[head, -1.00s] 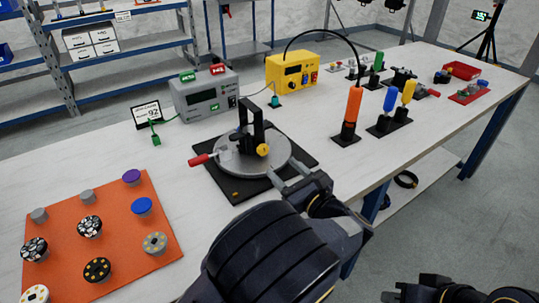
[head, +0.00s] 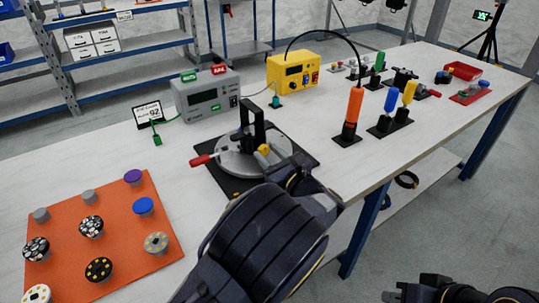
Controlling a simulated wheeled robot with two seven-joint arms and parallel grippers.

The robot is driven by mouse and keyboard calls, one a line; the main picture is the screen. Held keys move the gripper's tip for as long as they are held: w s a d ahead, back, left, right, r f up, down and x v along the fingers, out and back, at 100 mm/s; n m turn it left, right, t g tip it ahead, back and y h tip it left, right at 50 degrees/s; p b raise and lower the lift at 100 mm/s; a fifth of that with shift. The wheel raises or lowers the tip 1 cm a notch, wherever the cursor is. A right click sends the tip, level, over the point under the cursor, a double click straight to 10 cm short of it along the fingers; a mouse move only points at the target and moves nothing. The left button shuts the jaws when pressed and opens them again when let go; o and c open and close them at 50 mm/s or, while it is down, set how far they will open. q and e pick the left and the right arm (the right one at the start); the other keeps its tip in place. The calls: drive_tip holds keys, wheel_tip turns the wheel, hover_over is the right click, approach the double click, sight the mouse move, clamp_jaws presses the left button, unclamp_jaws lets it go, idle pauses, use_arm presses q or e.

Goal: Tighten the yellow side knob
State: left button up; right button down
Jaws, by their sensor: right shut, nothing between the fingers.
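The yellow side knob (head: 264,150) is on the right side of a round grey fixture (head: 237,162) with a black upright bracket and a red-handled lever (head: 201,160). The fixture stands on a black mat on the table. My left gripper (head: 272,160) is right at the yellow knob, its wrist hiding the fixture's front right. The fingers are mostly hidden, so I cannot tell whether they grip the knob. My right gripper (head: 408,291) is low at the bottom right, off the table, shut and empty.
An orange mat (head: 120,215) with several round parts lies at left. A grey meter box (head: 207,97) and a yellow power box (head: 293,72) stand behind the fixture. An upright orange-handled tool (head: 353,108) and other tools stand to the right.

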use_arm(q)
drive_tip(key=c, duration=0.6)
drive_tip(key=shift+f+m+b, duration=0.1)
drive_tip(key=shift+m+b, duration=0.4)
drive_tip(key=shift+b, duration=0.15)
drive_tip(key=shift+m+b, duration=1.45)
drive_tip(key=shift+m, duration=1.45)
drive_tip(key=shift+b, duration=0.3)
drive_tip(key=o, duration=1)
